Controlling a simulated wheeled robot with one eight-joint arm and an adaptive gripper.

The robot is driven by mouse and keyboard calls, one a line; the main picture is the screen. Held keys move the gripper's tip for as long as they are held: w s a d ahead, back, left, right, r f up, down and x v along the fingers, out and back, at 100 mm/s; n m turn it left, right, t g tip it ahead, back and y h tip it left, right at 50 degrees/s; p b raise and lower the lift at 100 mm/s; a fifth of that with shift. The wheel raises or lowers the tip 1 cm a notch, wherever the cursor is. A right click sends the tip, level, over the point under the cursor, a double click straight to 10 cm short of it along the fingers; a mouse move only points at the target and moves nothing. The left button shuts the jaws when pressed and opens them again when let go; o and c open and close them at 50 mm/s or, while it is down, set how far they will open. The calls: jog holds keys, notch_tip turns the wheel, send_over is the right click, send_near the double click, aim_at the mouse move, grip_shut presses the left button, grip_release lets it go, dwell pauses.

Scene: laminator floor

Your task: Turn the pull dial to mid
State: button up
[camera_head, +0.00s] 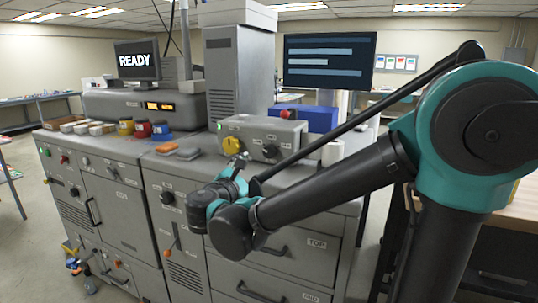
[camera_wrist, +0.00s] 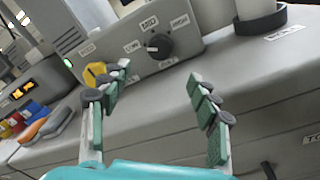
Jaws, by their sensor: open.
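The pull dial (camera_wrist: 159,45) is a black round knob on the sloped front of a grey box. Labels reading LOW, MID and HIGH sit around it, with LOW at left, MID above and HIGH at right. Its white mark appears to point left, toward LOW. The dial also shows in the head view (camera_head: 270,150). My gripper (camera_wrist: 160,92) is open and empty, its fingers spread in front of and below the dial, apart from it. In the head view my gripper (camera_head: 238,160) is small, near the box and partly hidden by my wrist.
A yellow knob (camera_wrist: 95,73) sits left of the dial on the same box, close behind my left finger. A white cylinder on a dark base (camera_wrist: 258,18) stands at right. The counter before the box is clear.

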aim_at(268, 153)
jog(key=x, duration=1.2)
jog(key=shift+w+d, duration=0.1)
jog(key=shift+w, duration=0.25)
jog(key=shift+c, duration=0.6)
jog(key=c, duration=1)
jog(key=m, duration=0.5)
jog(key=shift+m, duration=0.4)
jog(key=m, duration=0.6)
jog(key=shift+h, duration=0.3)
